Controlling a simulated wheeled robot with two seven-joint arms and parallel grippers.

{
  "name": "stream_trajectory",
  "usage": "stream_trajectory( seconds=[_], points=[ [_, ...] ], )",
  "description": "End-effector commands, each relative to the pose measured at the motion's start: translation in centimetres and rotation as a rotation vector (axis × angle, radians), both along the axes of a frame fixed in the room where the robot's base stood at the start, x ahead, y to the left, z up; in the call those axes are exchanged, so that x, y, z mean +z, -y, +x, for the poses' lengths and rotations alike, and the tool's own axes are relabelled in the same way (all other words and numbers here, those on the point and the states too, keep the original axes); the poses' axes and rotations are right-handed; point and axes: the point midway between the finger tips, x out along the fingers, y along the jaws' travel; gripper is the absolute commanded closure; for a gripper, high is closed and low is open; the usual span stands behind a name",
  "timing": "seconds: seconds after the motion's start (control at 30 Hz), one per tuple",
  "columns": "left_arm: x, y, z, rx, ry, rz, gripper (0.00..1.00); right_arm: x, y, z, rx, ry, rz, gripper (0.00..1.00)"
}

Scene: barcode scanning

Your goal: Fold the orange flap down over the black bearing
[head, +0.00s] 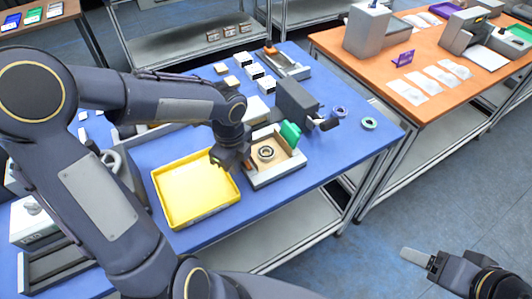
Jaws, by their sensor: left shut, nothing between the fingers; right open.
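The black bearing (266,153), a dark ring, lies in a grey holder (282,178) with a tan-orange inside, on the blue table. A small orange-brown piece (246,164) shows at the holder's left side, close to my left gripper; I cannot tell for sure if it is the orange flap. A green flap (290,134) stands raised at the holder's right back side. My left gripper (224,164) is shut and empty, left of the bearing, above the yellow tray's right edge. My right gripper (418,258) is open and empty, over the floor at lower right.
The yellow tray (195,212) lies left of the holder and looks empty. A dark grey device (296,103) stands behind the holder. An orange table (345,50) stands at the right.

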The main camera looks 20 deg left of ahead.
Motion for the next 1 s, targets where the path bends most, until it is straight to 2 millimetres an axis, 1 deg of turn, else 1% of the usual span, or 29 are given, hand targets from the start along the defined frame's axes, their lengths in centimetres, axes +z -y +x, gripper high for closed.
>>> stream_trajectory(
  seconds=[0.03, 0.47, 1.0],
  points=[
    [-0.7, 0.0, -0.4, -0.001, -0.015, -0.003, 1.0, -0.2, 0.0, 0.0, 0.0, 0.0, 0.0, 0.32],
    [-0.7, 0.1, -0.3, -0.001, -0.015, -0.003, 1.0, -0.2, 0.0, 0.0, 0.0, 0.0, 0.0, 0.32],
    [-0.6, 2.1, 1.8, -0.008, -0.007, -0.008, 1.0, -0.4, 0.0, 0.0, 0.0, 0.0, 0.0, 0.32]
  ],
)
